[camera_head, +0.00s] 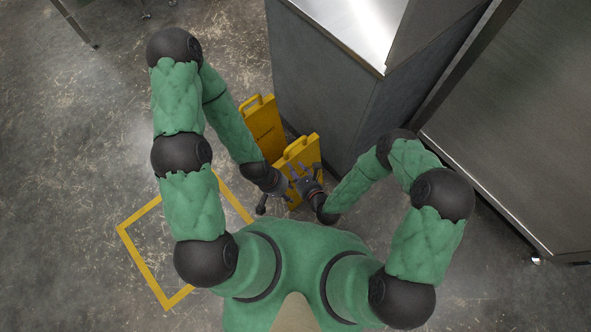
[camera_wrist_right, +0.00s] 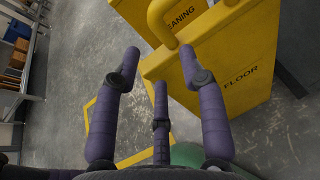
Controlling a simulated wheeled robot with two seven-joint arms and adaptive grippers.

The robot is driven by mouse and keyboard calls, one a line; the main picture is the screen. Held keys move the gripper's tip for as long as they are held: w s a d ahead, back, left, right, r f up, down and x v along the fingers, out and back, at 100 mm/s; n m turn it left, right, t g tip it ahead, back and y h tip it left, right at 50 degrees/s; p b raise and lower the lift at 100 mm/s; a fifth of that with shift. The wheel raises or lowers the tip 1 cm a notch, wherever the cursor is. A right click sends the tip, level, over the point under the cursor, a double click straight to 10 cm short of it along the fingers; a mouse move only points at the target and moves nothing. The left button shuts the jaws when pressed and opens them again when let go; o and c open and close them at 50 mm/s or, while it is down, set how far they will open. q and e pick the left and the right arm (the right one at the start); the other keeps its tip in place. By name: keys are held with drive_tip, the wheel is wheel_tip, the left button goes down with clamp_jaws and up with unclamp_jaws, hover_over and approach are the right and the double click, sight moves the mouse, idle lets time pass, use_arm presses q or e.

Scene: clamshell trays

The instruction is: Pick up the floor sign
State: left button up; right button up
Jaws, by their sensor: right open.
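The yellow floor sign (camera_head: 303,150) stands on the floor, and its top has a looped handle. A second yellow panel (camera_head: 264,128) with a handle stands behind it; I cannot tell if they are joined. In the right wrist view the near panel (camera_wrist_right: 225,70) reads "FLOOR" and the one behind (camera_wrist_right: 192,16) ends in "ANING". My right gripper (camera_head: 304,169) is at the near panel's top; in the wrist view its fingers (camera_wrist_right: 158,58) are spread and empty, close to the handle. My left gripper (camera_head: 277,198) is low beside the near panel's left side; its fingers are too small to read.
A grey cabinet (camera_head: 325,90) with a steel top stands right behind the signs. A steel unit (camera_head: 520,120) is at the right. A yellow square outline (camera_head: 148,268) marks the floor at the lower left.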

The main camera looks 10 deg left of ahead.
sight(286, 157)
drive_tip(key=b+x, duration=0.3)
drive_tip(key=x, duration=0.3)
drive_tip(key=shift+a, duration=0.1)
drive_tip(key=shift+w+a, duration=0.25)
drive_tip(key=shift+w, duration=0.15)
clamp_jaws()
